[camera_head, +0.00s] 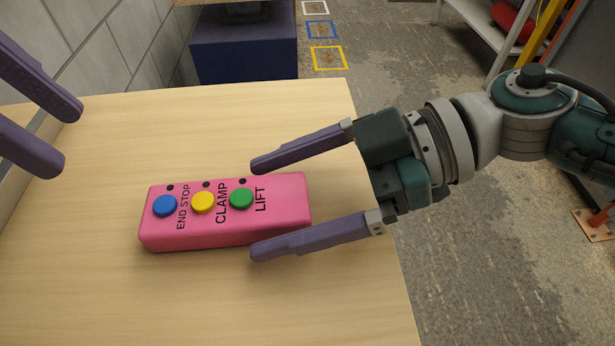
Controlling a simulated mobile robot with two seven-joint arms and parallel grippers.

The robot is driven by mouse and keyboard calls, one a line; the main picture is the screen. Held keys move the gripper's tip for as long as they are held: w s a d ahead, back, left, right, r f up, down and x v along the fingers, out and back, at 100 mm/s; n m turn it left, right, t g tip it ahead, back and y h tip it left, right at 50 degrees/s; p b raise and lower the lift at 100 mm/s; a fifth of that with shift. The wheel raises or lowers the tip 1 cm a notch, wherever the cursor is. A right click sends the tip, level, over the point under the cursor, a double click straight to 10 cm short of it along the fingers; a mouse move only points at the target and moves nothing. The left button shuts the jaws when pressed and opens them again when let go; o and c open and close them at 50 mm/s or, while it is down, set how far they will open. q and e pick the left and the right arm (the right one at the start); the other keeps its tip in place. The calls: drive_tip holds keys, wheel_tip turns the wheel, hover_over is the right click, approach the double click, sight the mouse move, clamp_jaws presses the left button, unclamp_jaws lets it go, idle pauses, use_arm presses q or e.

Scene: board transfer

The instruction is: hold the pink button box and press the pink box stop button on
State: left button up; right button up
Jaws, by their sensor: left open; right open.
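The pink button box (283,207) lies on the wooden table, long side running left to right. On its top are a blue button (165,206) beside the label END STOP, a yellow button (203,202) beside CLAMP and a green button (241,198) beside LIFT. A small dark dot sits above each button. My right gripper (255,208) is open, with one purple finger past the box's far side and one along its near side, around its right end. I cannot tell whether they touch it. My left gripper (70,138) is open and empty at the upper left, apart from the box.
The wooden table (330,300) is otherwise clear around the box. A dark blue block (243,55) stands beyond its far edge. Yellow, blue and white floor squares lie behind. A shelf with a red object (512,20) stands at the upper right. A tiled wall is at the left.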

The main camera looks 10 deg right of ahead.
drive_tip(key=shift+c, duration=0.4)
use_arm(q)
drive_tip(key=shift+c, duration=0.2)
use_arm(e)
drive_tip(key=c, duration=1.5)
use_arm(q)
clamp_jaws()
use_arm(e)
drive_tip(key=shift+o, duration=0.2)
idle(0.4)
use_arm(q)
drive_tip(key=m+t+h, duration=0.4)
drive_tip(key=t, duration=0.1)
hover_over(152, 212)
drive_tip(key=shift+f, duration=3.4)
